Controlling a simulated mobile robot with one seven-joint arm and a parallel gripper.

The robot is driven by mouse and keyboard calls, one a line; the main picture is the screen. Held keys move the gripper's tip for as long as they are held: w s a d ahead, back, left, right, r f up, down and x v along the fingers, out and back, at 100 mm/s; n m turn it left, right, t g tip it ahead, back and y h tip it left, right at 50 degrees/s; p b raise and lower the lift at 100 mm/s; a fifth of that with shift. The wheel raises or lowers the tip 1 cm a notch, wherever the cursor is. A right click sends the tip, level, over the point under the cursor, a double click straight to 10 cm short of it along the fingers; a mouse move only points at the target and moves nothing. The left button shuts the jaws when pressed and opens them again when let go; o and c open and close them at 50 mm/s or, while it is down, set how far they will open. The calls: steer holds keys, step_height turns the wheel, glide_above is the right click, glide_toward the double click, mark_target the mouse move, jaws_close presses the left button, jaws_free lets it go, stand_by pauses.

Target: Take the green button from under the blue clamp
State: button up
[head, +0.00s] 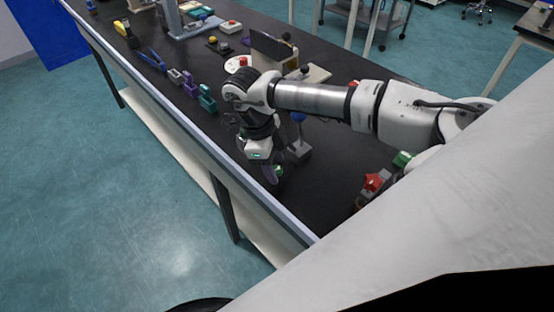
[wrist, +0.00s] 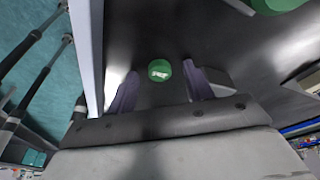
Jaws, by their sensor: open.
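The green button (wrist: 159,70) is a small round disc with a pale mark on top. In the wrist view it shows between the tips of my gripper (wrist: 160,78), with dark gaps on both sides. The two purple-grey fingers are apart, and nothing is clamped between them. In the head view my gripper (head: 272,172) points down low over the black bench, near its front edge. A bit of green (head: 279,170) shows at the fingertips, likely the button. The blue clamp (head: 298,117), with a blue knob on a grey base, stands just right of my gripper, partly hidden by my arm.
A red-topped piece (head: 373,182) and a green piece (head: 402,158) stand to the right on the bench (head: 325,195). Green (head: 207,98) and purple (head: 190,85) clamps line the front edge at left. A plate stand (head: 273,50) is behind my arm.

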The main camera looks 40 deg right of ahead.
steer(key=shift+c, duration=0.2)
steer(key=c, duration=1)
steer(key=shift+r, duration=0.1)
